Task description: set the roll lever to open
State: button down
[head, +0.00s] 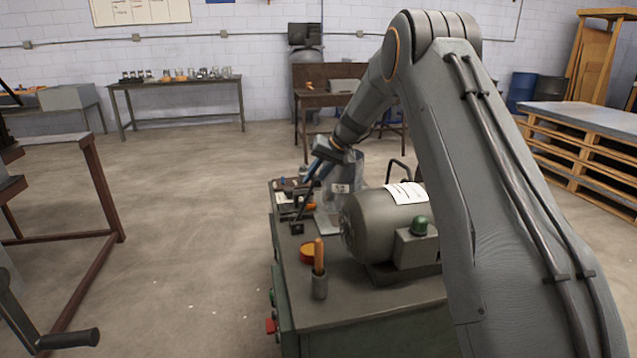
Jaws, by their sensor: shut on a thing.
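My gripper (314,171) is at the end of my arm, above the far left part of the green machine bench (345,309). It is small in the head view and its fingers point down. A thin dark lever (303,207) rises from a small dark block (296,228) and tilts up to the right, its upper end between my fingers. The gripper is shut on this lever, which looks like the roll lever. The grip itself is partly hidden, and no open or shut marking can be read.
A grey motor (372,222) with a green button stands right of the lever, beside a clear container (343,190). Open floor (190,230) lies left.

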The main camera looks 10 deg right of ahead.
jog(key=shift+d+f+b, duration=0.65)
jog(key=shift+d, duration=0.45)
jog(key=c, duration=1.6)
grip_release()
jog(key=shift+d, duration=0.15)
jog(key=shift+r, duration=0.15)
jog(key=b+v, duration=0.1)
jog(key=v, duration=0.6)
jog(key=shift+s+r, duration=0.15)
jog(key=shift+r, duration=0.1)
jog(key=shift+r, duration=0.1)
